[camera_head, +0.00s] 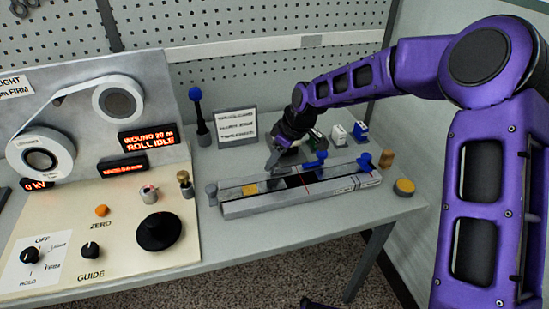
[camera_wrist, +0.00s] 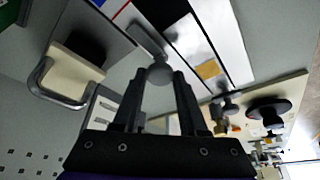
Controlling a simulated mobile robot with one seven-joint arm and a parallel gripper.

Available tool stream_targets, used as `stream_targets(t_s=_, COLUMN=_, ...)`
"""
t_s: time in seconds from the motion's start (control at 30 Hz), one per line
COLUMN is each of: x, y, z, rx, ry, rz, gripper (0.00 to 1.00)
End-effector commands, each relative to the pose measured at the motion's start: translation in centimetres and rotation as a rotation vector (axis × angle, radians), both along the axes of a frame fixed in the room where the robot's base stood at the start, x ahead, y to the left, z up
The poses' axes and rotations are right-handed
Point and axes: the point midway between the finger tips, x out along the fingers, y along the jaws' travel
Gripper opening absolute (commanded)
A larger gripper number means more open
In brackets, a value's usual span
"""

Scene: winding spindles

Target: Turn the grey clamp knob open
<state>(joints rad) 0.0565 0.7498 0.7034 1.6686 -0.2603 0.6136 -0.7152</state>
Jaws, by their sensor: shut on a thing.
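My gripper (camera_head: 280,148) reaches down at the back edge of the long grey track (camera_head: 300,201) on the bench. In the wrist view my gripper (camera_wrist: 159,82) is shut on a round grey knob (camera_wrist: 160,73), which looks like the grey clamp knob. A flat grey bar (camera_wrist: 146,39) extends from this knob over the track. In the head view the fingers mostly hide the knob, and its turn angle cannot be read.
A yellow piece (camera_head: 250,189) lies on the track. The control panel (camera_head: 120,235) with a black dial (camera_head: 158,232) is to the left.

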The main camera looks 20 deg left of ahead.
Motion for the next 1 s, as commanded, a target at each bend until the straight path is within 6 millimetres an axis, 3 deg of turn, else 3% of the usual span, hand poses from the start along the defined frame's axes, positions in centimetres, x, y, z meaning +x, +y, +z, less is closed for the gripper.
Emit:
stream_targets(t_s=0.2, x=0.0, y=0.0, z=0.0, rx=-0.001, ry=-0.001, rz=0.001, gripper=0.0)
stream_targets(t_s=0.23, x=0.0, y=0.0, z=0.0, rx=-0.001, ry=-0.001, rz=0.001, gripper=0.47)
stream_targets(t_s=0.37, x=0.0, y=0.0, z=0.0, rx=-0.001, ry=-0.001, rz=0.001, gripper=0.71)
stream_targets(t_s=0.77, x=0.0, y=-0.3, z=0.6, rx=-0.001, ry=-0.003, rz=-0.001, gripper=0.71)
stream_targets(t_s=1.0, x=-0.3, y=-2.0, z=4.8, rx=0.0, ry=-0.005, rz=-0.003, gripper=0.71)
